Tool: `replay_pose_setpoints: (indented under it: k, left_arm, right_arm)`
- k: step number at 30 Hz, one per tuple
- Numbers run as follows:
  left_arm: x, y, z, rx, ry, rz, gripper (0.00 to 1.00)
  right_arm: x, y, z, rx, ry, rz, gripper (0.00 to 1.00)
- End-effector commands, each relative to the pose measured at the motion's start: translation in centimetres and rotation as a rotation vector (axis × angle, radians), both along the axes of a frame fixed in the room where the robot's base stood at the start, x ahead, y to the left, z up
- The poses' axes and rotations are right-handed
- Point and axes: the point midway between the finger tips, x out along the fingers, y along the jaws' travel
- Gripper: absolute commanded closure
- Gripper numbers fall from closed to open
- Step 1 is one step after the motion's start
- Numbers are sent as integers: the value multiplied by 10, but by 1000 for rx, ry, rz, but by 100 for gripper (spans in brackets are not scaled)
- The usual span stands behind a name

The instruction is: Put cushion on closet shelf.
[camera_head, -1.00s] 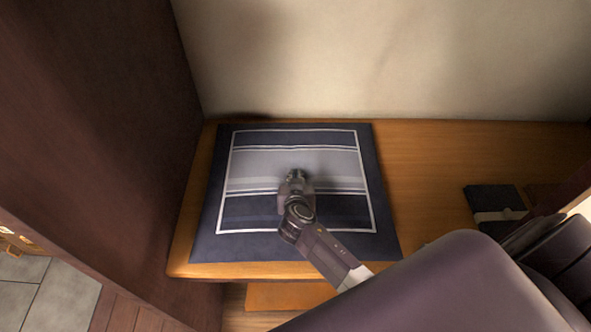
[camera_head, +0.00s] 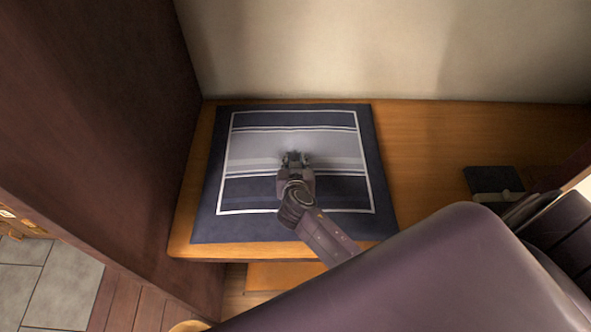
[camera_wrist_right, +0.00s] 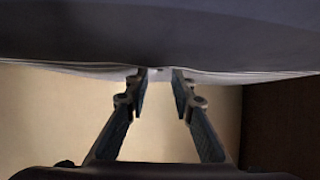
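The cushion (camera_head: 245,192) is square and dark blue, with a white border line and grey stripes. It lies flat on the wooden closet shelf (camera_head: 430,150) in the head view, close to the left wall. My right gripper (camera_head: 293,157) is over the middle of the cushion. In the right wrist view its two fingers (camera_wrist_right: 160,76) stand apart with a gap between them. The cushion (camera_wrist_right: 160,40) fills the top of that view, right at the fingertips; I cannot tell whether they touch it. My left gripper is not in view.
A dark brown side panel (camera_head: 110,130) rises left of the cushion, and a pale wall (camera_head: 380,50) stands behind the shelf. A small black item with a pale band (camera_head: 492,182) lies at the right. The shelf between it and the cushion is bare.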

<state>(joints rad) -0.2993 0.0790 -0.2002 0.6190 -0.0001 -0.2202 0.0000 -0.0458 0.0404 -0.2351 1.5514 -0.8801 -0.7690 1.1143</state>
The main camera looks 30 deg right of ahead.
Motion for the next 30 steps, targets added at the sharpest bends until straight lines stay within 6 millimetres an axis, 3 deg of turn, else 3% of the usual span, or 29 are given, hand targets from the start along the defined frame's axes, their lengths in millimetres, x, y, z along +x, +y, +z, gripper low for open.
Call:
replay_pose_setpoints:
  k: [16,30]
  left_arm:
    - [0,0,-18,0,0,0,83]
    - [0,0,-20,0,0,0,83]
  right_arm:
    - [-69,33,40,3,0,-1,77]
    - [-81,37,49,0,0,-1,77]
